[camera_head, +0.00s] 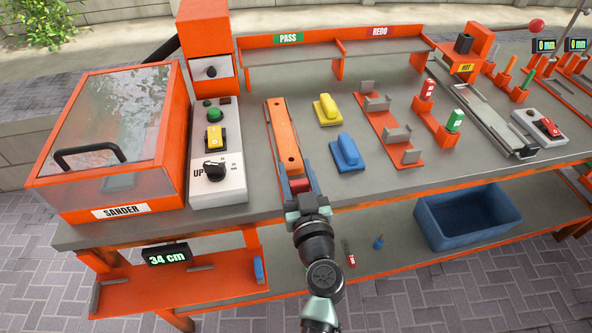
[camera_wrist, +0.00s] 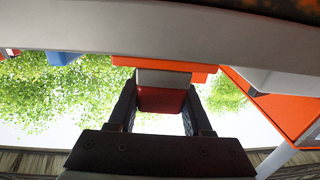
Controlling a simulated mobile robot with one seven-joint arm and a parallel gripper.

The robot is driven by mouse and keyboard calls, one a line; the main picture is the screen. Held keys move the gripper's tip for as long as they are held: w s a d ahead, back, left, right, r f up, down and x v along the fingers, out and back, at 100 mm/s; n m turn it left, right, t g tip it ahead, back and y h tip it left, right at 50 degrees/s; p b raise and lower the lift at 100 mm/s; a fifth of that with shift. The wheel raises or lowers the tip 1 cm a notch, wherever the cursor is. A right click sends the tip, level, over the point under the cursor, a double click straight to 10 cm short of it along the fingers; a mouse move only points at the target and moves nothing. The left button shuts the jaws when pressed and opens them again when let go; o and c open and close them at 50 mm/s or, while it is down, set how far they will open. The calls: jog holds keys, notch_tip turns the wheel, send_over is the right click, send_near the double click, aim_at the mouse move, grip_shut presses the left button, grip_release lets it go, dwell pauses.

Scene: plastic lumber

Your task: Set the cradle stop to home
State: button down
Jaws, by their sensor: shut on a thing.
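My gripper (camera_head: 299,191) is at the near end of the cradle (camera_head: 300,134), at the front edge of the bench. An orange bar (camera_head: 285,138) with dark holes lies lengthwise in the cradle. A small red block, which looks like the cradle stop (camera_head: 299,185), sits between my fingers at that near end. In the wrist view, both fingers of my gripper (camera_wrist: 160,94) flank the red stop (camera_wrist: 161,101), which has a grey part above it. My gripper is shut on it. The wrist partly hides the stop in the head view.
A grey control box (camera_head: 218,185) with knobs and a sander (camera_head: 115,140) stand at left. Yellow (camera_head: 328,110) and blue (camera_head: 347,152) handled blocks lie right of the cradle. A lower shelf holds a blue bin (camera_head: 468,216).

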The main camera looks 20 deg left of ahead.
aim_at(292, 164)
dwell(0.4)
jog(key=b+x, duration=0.2)
jog(key=x, duration=0.1)
jog(key=shift+f, duration=0.1)
jog(key=shift+w+a, duration=0.25)
jog(key=shift+w, duration=0.1)
jog(key=shift+c, duration=1.6)
grip_release()
jog(key=shift+s, duration=0.1)
